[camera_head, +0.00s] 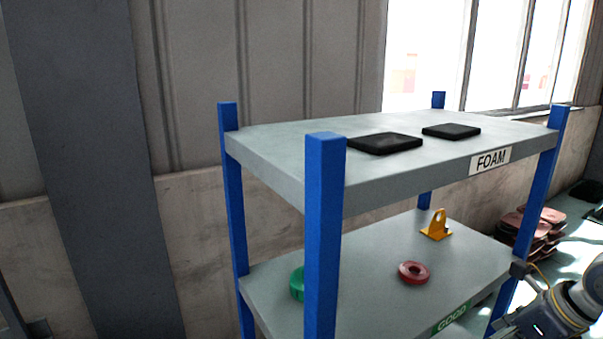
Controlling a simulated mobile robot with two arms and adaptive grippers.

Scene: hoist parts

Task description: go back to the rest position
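Part of my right arm shows at the lower right edge, in front of the shelf's right end. Its wrist end, toward my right gripper (520,322), is cut off by the bottom of the picture. I cannot make out its fingers or anything held. My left arm and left gripper are not in view.
A blue-post shelf rack (324,230) holds two black foam pads (385,143) on its upper board, labelled FOAM. The lower board, labelled GOOD, carries a yellow bracket (437,226), a red ring (414,272) and a partly hidden green part (297,284). Reddish stacked items (540,232) lie behind.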

